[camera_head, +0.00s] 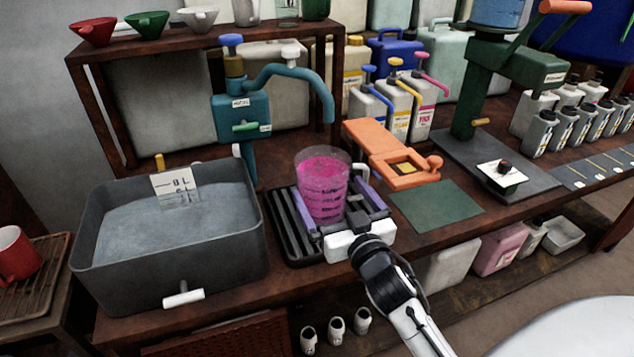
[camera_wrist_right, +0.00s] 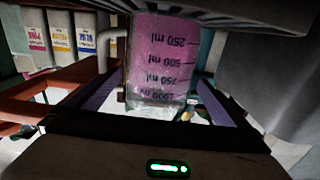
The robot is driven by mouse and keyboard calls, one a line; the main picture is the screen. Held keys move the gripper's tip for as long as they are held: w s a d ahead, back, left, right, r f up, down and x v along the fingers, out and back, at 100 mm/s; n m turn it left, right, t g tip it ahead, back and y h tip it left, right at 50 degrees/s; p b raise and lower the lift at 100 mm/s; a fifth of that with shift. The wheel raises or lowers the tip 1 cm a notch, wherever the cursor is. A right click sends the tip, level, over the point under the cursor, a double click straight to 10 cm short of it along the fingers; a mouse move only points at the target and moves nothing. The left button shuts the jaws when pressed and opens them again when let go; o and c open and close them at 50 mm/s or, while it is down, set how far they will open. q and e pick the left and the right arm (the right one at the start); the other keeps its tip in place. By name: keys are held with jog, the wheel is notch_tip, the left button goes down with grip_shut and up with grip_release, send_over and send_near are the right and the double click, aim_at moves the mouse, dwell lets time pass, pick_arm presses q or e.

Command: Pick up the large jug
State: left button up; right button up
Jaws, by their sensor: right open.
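The large jug (camera_head: 322,182) is a clear measuring jug holding pink liquid. It stands upright on a black ribbed drip tray (camera_head: 282,228). My right gripper (camera_head: 338,207) is open, with a purple-padded finger on either side of the jug's lower part. In the right wrist view the jug (camera_wrist_right: 162,60) stands ahead between the two fingers, with its ml marks facing me and its clear handle (camera_wrist_right: 104,48) on the left. I cannot tell whether either finger touches it. My left gripper is not in view.
A teal tap (camera_head: 240,105) rises behind the tray. A grey water basin (camera_head: 175,235) is at the left. An orange device (camera_head: 385,150) and a green mat (camera_head: 436,206) lie to the right. Pump bottles (camera_head: 397,105) stand behind. A green press (camera_head: 468,100) is further right.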

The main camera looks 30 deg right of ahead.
aim_at(314, 167)
jog(key=x, duration=0.3)
jog(key=shift+w+d, duration=0.15)
jog(key=shift+w, duration=0.2)
jog(key=x, duration=0.5)
jog(key=shift+w+f, duration=0.1)
jog(key=shift+f, duration=0.3)
jog(key=c, duration=1.1)
jog(key=shift+r, duration=0.1)
jog(key=shift+c, duration=0.3)
